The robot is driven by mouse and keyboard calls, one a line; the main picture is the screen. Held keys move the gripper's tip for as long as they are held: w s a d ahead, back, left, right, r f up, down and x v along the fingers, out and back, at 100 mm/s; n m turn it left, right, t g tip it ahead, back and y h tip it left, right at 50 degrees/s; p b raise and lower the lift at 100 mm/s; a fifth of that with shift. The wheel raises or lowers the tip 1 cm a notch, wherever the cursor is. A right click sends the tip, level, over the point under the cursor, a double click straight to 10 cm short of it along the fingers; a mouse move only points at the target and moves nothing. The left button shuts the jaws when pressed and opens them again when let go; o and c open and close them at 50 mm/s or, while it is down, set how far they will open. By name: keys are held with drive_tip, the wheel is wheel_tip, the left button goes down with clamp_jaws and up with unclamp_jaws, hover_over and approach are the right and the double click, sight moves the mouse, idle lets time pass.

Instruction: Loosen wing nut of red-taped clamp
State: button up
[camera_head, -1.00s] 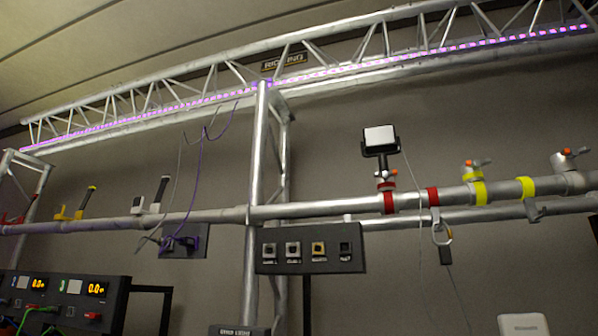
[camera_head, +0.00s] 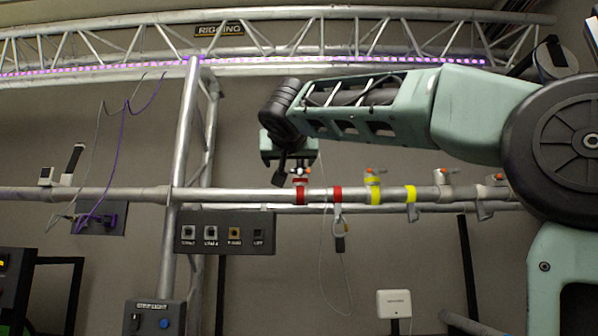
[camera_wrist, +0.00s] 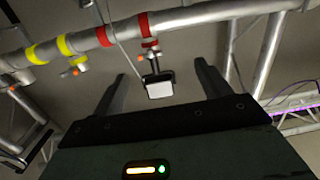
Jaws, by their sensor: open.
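The red-taped clamp (camera_head: 300,184) sits on the horizontal pipe (camera_head: 250,194), with red tape around the pipe beside it and an orange-tipped wing nut (camera_head: 301,171) just above. In the wrist view the clamp (camera_wrist: 150,47) carries a small lamp (camera_wrist: 160,86) with a white face. My gripper (camera_wrist: 161,68) is open and empty. The lamp appears between its two dark fingers, and I cannot tell the depth gap. In the head view my gripper (camera_head: 284,165) is close to the clamp's upper left and hides the lamp.
Yellow-taped clamps (camera_head: 374,186) follow on the right. A switch panel (camera_head: 225,232) hangs under the pipe at the left. An upright post (camera_head: 183,140) stands left of my gripper.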

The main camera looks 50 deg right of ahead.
sight(300, 170)
drive_tip(key=shift+m+h, duration=0.5)
drive_tip(key=shift+s+d+r+p+x, duration=0.3)
drive_tip(key=shift+p+x, duration=1.1)
drive_tip(key=shift+x, duration=1.55)
drive_tip(key=shift+s+d+r+p+x, duration=0.3)
drive_tip(key=shift+p+x, duration=1.15)
drive_tip(key=shift+x, duration=1.45)
drive_tip(key=shift+s+d+r+p+x, duration=0.1)
drive_tip(key=shift+s+r+p+x, duration=0.25)
drive_tip(key=shift+p+x, duration=1.85)
drive_tip(key=shift+b+x, duration=0.8)
drive_tip(key=shift+r, duration=0.1)
drive_tip(key=c, duration=1)
